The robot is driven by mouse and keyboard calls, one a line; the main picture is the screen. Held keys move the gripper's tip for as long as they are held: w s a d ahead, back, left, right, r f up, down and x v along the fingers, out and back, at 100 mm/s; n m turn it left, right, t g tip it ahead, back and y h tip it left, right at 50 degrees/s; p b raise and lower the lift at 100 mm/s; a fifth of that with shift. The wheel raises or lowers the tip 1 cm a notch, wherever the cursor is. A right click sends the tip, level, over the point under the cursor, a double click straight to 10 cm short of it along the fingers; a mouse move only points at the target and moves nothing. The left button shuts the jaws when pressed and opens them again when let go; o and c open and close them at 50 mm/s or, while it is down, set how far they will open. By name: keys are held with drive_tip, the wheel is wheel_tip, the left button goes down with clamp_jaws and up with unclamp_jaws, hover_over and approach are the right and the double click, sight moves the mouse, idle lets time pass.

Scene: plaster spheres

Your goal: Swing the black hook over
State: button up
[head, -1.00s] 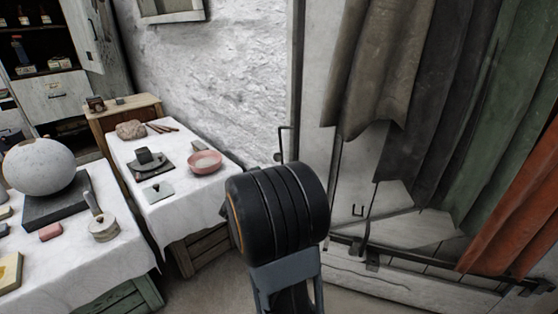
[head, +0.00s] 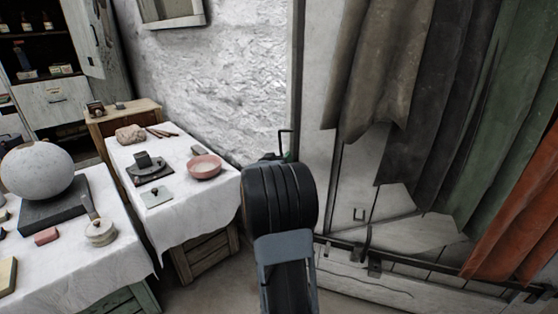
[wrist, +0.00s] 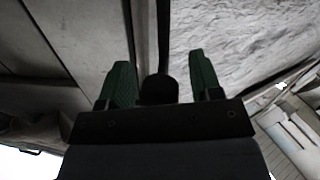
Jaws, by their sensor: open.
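A thin black bent bar, which looks like the black hook (head: 286,131), stands out by the edge between the white plaster wall and the pale panel. My gripper (head: 288,156) is just below and close to it in the head view, mostly hidden behind my dark arm; only a bit of green finger shows. In the wrist view my gripper (wrist: 162,76) is open, its two green fingers apart. A dark rounded piece, perhaps part of the hook, lies between the fingers in front of a dark vertical strip. I cannot tell whether they touch it.
Hanging cloths in brown, grey, green and orange (head: 520,185) cover the right side. A cloth-covered table (head: 190,222) with a pink bowl (head: 204,166) stands left; a pale sphere (head: 38,170) is further left.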

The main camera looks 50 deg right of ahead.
drive_tip(key=shift+c, duration=0.4)
clamp_jaws()
